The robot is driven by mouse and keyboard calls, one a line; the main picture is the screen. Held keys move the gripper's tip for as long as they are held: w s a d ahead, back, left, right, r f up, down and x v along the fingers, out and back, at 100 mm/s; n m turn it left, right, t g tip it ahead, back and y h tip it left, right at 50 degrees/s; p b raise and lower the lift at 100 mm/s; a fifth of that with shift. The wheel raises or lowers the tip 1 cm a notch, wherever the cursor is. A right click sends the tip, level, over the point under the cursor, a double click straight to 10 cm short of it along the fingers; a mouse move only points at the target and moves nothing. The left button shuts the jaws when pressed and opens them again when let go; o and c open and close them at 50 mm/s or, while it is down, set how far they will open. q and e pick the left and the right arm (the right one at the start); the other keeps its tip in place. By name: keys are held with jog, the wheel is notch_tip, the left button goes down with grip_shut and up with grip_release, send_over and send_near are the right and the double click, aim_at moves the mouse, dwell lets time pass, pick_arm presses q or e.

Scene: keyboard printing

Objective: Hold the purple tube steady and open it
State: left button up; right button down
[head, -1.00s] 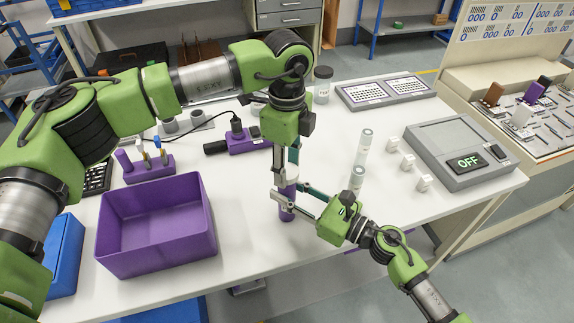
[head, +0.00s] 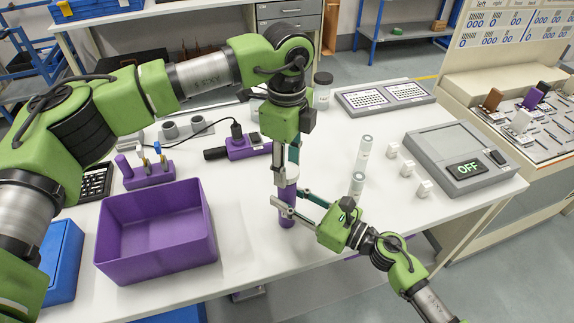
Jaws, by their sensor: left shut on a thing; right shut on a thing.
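The purple tube (head: 287,212) stands upright near the front of the white table, with a white upper part. My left gripper (head: 287,178) points straight down from above and is shut on the tube's top. My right gripper (head: 287,205) comes in from the lower right and is shut around the tube's body, below the left one. The fingers of both grippers hide parts of the tube, and I cannot make out whether the cap is separate from the body.
A purple bin (head: 155,275) stands to the left. A purple rack (head: 150,175) and a purple device (head: 248,147) sit behind it. A grey scale (head: 450,140) reads OFF.

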pick_arm(q)
jog(key=shift+r, duration=0.1)
jog(key=shift+r, duration=1.95)
pick_arm(e)
jog(key=c, duration=1.5)
grip_release()
